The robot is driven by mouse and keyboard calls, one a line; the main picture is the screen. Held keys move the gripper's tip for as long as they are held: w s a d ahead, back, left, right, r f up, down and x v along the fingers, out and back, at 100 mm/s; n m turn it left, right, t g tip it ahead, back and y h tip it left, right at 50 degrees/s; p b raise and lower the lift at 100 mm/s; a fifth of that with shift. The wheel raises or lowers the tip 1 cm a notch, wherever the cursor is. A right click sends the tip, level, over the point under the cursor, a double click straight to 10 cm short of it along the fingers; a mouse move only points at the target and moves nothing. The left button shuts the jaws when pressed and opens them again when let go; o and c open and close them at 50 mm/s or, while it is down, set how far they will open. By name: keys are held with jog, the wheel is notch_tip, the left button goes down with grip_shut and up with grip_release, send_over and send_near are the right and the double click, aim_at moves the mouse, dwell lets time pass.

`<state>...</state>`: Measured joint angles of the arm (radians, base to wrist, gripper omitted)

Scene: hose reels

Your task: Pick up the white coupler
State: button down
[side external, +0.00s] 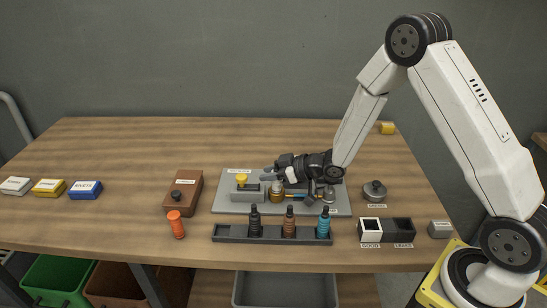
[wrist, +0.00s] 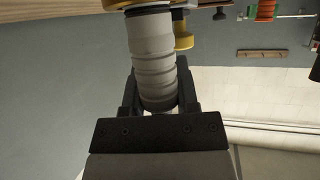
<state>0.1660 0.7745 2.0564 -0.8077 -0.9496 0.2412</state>
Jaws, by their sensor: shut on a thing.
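In the wrist view, the white coupler (wrist: 152,62), a pale ribbed cylinder, stands between the fingers of my gripper (wrist: 156,98). The fingers are shut on its near end. Its far end is close to a brass-coloured part (wrist: 122,4) at the top edge; I cannot tell whether they touch. In the side view my gripper (side external: 276,173) lies nearly level, low over the grey fixture plate (side external: 225,206). The coupler is mostly hidden there by the gripper.
A yellow-knobbed clamp (side external: 242,181) stands left of my gripper. A dark rack (side external: 230,234) holding black, brown and blue bottle-like pieces stands in front. A brown box (side external: 188,193) and orange cylinder (side external: 175,224) are left. Black-and-white bins (side external: 398,230) stand right.

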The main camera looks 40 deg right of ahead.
notch_tip(320, 180, up, 9)
jog(key=shift+f, duration=0.15)
dwell(0.4)
jog(key=shift+a, duration=0.1)
dwell(0.5)
